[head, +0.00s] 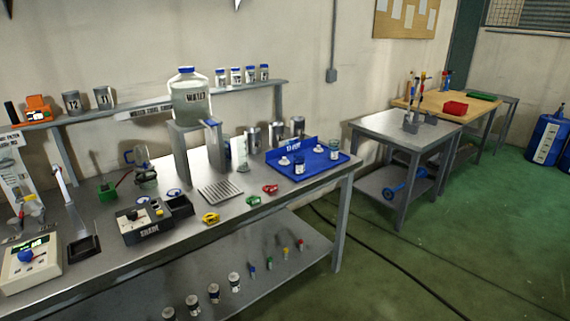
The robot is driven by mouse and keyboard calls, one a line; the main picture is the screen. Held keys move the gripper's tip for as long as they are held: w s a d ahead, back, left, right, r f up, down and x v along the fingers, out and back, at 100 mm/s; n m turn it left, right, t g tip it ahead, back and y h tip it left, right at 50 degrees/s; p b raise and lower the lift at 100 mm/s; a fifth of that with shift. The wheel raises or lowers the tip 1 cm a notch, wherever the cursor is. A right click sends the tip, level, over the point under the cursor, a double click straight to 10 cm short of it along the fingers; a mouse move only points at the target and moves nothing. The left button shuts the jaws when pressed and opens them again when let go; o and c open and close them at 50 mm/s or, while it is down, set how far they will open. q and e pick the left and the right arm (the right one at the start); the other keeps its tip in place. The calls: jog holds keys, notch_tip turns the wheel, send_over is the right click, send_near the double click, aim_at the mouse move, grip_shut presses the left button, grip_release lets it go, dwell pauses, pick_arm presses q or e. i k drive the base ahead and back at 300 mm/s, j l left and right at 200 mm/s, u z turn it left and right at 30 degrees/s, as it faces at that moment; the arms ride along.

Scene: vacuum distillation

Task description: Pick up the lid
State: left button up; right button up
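No piece is clearly marked as the lid. Small white lid-like pieces (284,161) sit in the blue tray (340,160) at the right end of the long metal bench, beside small labelled jars (299,167). A large clear water jar with a blue cap (187,69) stands on a raised metal stand. A clear round vessel (146,174) with a tilted blue-rimmed piece stands at the bench's back left. Neither of my grippers is in view.
The bench (285,204) also carries a black-and-grey device (143,224), a slotted metal plate (220,192) and coloured clips (211,218). A side table (385,125) stands to the right. Green floor (460,240) lies open at the right, crossed by a cable.

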aim_at(284, 162)
jog(key=i+l+u, duration=0.1)
jog(key=i+l, duration=0.95)
jog(key=i+j, duration=0.05)
